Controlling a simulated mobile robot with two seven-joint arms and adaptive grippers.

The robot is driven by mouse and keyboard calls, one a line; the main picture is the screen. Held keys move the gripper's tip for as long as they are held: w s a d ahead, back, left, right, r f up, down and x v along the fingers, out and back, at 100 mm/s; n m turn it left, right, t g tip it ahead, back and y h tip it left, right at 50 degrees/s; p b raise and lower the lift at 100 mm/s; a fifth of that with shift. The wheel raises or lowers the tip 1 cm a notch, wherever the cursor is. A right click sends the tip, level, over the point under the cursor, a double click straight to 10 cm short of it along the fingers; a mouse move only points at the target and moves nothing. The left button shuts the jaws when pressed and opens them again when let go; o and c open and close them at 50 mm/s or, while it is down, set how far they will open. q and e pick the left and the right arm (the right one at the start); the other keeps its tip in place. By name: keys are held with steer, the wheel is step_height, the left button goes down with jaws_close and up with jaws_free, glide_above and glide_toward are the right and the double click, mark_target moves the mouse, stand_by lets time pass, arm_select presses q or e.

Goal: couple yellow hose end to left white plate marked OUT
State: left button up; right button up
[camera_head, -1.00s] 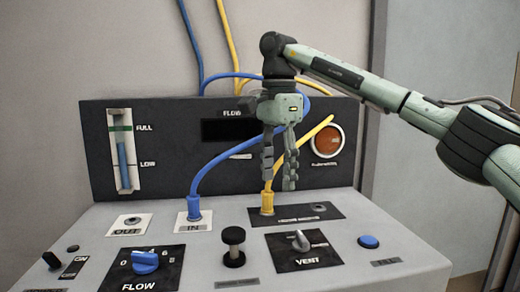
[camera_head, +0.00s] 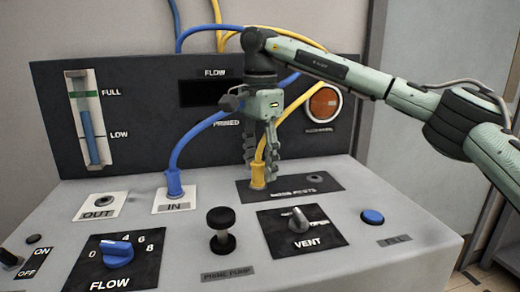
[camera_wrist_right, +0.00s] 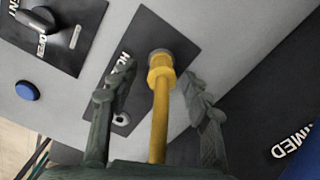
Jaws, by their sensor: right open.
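The yellow hose end (camera_head: 259,174) stands upright on the left post of the dark plate (camera_head: 312,183); it also shows in the right wrist view (camera_wrist_right: 161,78). My right gripper (camera_head: 262,180) is open around the yellow hose, pointing down just above the hose end. In the right wrist view its fingers (camera_wrist_right: 160,88) stand apart on either side of the hose, with gaps. The left white plate marked OUT (camera_head: 94,212) has a bare port (camera_head: 104,199). My left gripper is not in view.
The blue hose end (camera_head: 174,183) stands on the white IN plate (camera_head: 187,202), between OUT and the dark plate. The black pump knob (camera_head: 221,220), FLOW knob (camera_head: 118,253), VENT knob (camera_head: 298,220) and blue button (camera_head: 372,216) stand on the console front.

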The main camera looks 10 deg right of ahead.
mark_target(260, 162)
steer(key=shift+f, duration=0.15)
steer(key=shift+c, duration=0.5)
jaws_close()
steer(key=shift+r, duration=0.25)
steer(key=shift+r+p, duration=0.35)
steer(key=shift+p, duration=0.2)
steer(key=shift+r+p, duration=0.75)
steer(key=shift+r, duration=0.05)
step_height(260, 162, up, 3)
steer(key=p, duration=0.3)
steer(key=shift+r, duration=0.2)
